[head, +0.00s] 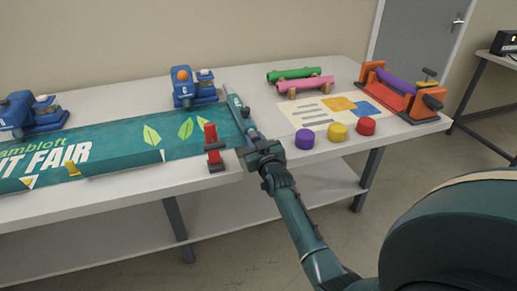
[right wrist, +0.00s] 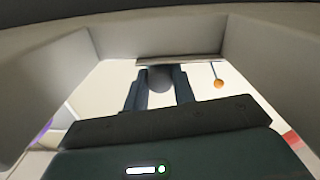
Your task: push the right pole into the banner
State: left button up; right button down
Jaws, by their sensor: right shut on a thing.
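The teal banner (head: 110,158) with leaf shapes and white lettering lies along the table. A slim grey and teal pole (head: 234,101) lies at the banner's right edge, pointing away from me. I cannot tell whether its tip is inside the banner's edge. My right gripper (head: 252,141) is at the pole's near end, by the table's front edge, shut on it. In the right wrist view a round grey end (right wrist: 160,80) sits between the two dark fingers. My left gripper is out of view.
A red clamp (head: 212,150) stands on the banner's front edge, close left of my gripper. A blue device (head: 195,88) stands behind. Purple, yellow and red pucks (head: 338,132), a printed sheet (head: 300,113) and rolls (head: 305,83) lie to the right.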

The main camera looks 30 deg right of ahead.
jog(key=shift+w+r, duration=0.1)
jog(key=shift+r, duration=0.05)
jog(key=c, duration=1.5)
grip_release()
jog(key=shift+o, duration=0.7)
jog(key=shift+w, duration=0.15)
jog(key=shift+o, duration=1.1)
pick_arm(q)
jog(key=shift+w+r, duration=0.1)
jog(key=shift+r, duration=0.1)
pick_arm(e)
jog(key=shift+s+f, duration=0.2)
pick_arm(q)
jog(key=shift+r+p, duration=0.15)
jog(key=shift+p, duration=0.35)
pick_arm(e)
jog(key=v, duration=1.3)
